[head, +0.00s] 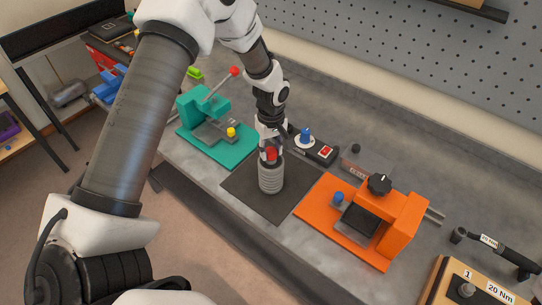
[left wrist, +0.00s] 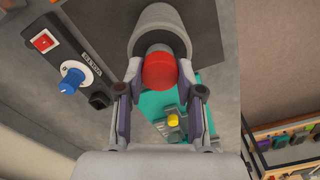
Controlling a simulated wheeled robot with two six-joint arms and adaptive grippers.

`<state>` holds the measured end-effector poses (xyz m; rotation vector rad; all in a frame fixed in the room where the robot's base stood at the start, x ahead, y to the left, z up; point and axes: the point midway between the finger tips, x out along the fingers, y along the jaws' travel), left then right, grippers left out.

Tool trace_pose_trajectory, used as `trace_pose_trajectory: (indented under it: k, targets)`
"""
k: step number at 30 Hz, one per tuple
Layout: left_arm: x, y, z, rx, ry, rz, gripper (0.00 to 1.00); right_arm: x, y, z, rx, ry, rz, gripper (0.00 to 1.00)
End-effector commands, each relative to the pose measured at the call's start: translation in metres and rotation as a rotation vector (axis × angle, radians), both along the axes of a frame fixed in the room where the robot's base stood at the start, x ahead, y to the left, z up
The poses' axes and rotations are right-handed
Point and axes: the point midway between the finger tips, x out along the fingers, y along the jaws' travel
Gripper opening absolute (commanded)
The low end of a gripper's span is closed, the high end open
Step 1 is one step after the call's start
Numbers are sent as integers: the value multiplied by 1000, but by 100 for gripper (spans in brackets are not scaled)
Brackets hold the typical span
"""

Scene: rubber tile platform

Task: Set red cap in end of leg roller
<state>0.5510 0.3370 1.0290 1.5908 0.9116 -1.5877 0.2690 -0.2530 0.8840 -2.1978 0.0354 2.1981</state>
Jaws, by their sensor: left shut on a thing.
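A grey ribbed leg roller (head: 270,179) stands upright on a dark mat, and its grey end shows at the top of the left wrist view (left wrist: 158,18). The red cap (head: 271,154) is at the roller's upper end, and it shows as a round red piece in the left wrist view (left wrist: 159,71). My left gripper (head: 270,150) points down over the roller and is shut on the red cap, with a finger on each side. The views do not show clearly how deep the cap sits in the roller end. My right gripper is not in view.
A teal fixture (head: 200,109) with a red-tipped lever stands left of the mat (head: 241,186). An orange fixture (head: 402,229) stands to the right. A control box with a red switch (head: 325,152) and a blue knob (head: 305,135) lie behind. A torque tool (head: 500,249) is far right.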

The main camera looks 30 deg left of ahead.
Motion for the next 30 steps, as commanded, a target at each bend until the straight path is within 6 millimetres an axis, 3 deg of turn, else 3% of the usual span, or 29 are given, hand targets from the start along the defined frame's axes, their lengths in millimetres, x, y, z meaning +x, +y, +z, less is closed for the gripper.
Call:
trace_pose_trajectory:
  k: [6,7,9,20,23,30]
  targets:
    - [0,0,-1,0,0,0,0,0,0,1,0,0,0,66]
    - [0,0,-1,0,0,0,44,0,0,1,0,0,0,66]
    - [0,0,-1,0,0,0,66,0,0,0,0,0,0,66]
    - [1,0,4,0,-2,0,66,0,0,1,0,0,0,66]
    - [1,0,17,0,-4,0,66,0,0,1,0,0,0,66]
    - [1,0,77,0,-4,0,66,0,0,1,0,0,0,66]
